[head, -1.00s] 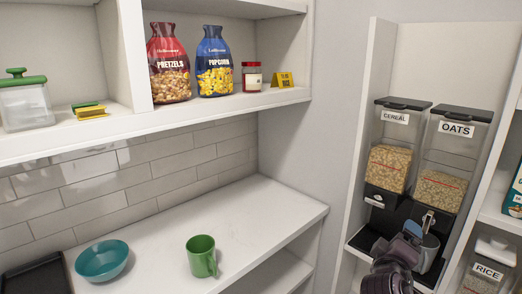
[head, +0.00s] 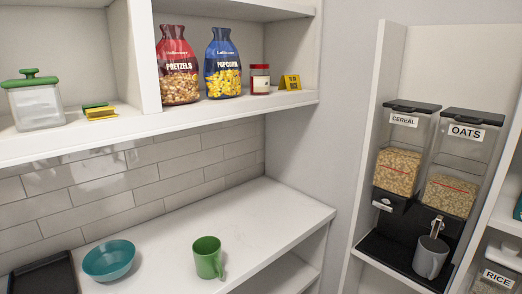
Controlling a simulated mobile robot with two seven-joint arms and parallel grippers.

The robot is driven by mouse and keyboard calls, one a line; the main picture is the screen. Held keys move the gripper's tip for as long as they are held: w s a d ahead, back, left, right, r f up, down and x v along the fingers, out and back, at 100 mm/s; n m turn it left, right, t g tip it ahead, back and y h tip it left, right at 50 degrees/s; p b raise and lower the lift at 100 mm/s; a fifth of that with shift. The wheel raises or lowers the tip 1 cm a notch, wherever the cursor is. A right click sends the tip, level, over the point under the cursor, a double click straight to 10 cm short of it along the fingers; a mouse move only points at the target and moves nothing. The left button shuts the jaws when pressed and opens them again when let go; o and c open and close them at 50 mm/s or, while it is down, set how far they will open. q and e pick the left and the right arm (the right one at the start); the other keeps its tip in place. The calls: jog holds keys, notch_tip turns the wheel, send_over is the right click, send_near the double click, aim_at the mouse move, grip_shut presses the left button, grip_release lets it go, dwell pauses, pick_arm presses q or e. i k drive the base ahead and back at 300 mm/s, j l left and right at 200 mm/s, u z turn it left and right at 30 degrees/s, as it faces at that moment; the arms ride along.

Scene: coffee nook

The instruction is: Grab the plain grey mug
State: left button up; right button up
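The plain grey mug (head: 430,257) stands upright in the head view at the lower right. It rests on the black base of the dispenser (head: 398,253), below the oats container (head: 452,160). Its handle is not clearly visible. Neither my left nor my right gripper shows in the head view now.
A green mug (head: 207,258) and a teal bowl (head: 109,261) stand on the white counter (head: 265,220), with a dark tray (head: 42,276) at its left. The cereal container (head: 401,155) is beside the oats. A rice container (head: 497,272) stands at the lower right.

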aim_at(430, 256)
jog(key=l+z, duration=0.1)
jog(key=z, duration=0.65)
jog(key=l+z, duration=0.15)
jog(key=z, duration=0.2)
jog(key=i, duration=0.05)
